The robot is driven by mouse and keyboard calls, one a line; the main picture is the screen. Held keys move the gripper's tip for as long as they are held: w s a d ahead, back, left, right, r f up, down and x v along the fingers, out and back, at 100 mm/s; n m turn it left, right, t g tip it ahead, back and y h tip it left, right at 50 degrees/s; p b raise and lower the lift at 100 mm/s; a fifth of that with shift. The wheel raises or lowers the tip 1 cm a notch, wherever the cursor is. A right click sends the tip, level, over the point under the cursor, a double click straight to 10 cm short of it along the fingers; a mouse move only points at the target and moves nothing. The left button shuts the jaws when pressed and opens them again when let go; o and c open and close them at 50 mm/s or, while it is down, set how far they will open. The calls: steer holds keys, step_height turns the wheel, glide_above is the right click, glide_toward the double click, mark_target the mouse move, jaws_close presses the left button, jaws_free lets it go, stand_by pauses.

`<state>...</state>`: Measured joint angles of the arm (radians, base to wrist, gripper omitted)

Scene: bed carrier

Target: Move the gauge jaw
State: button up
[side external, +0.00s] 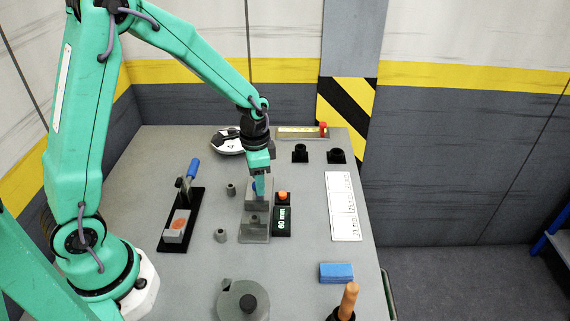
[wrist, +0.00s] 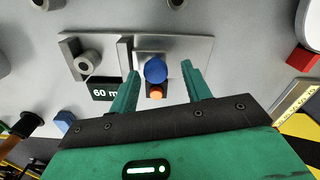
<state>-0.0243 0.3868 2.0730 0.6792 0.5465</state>
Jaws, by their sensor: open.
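The grey gauge (side external: 257,239) stands in the middle of the bench, with a block at its near end and the jaw at its far end. The jaw's blue knob (wrist: 155,70) shows between my fingers in the wrist view. In the side view it is partly hidden behind my gripper (side external: 259,186). My gripper (wrist: 160,72) is open, with one finger on each side of the knob; I cannot tell whether either touches it.
A clamp with a blue handle (side external: 193,168) stands left of the gauge. Small grey cylinders (side external: 220,236) lie between them. A white card (side external: 343,206) lies right, a blue block (side external: 336,273) and a round grey disc (side external: 243,300) nearer. Black mounts (side external: 300,153) stand behind.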

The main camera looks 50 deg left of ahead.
step_height(320, 180, up, 7)
steer(key=shift+r, duration=0.4)
stand_by(0.5)
steer(key=s+r+n+t, duration=0.2)
steer(key=s+r+n, duration=0.1)
steer(key=s+r, duration=0.3)
steer(key=s+d+r+n+t, duration=0.1)
steer(key=s+r+n+t, duration=0.2)
steer(key=s+r, duration=0.3)
steer(key=s, duration=0.4)
steer(key=shift+s+r+t, duration=0.2)
steer(key=shift+s+t, duration=0.1)
steer(key=shift+s, duration=0.1)
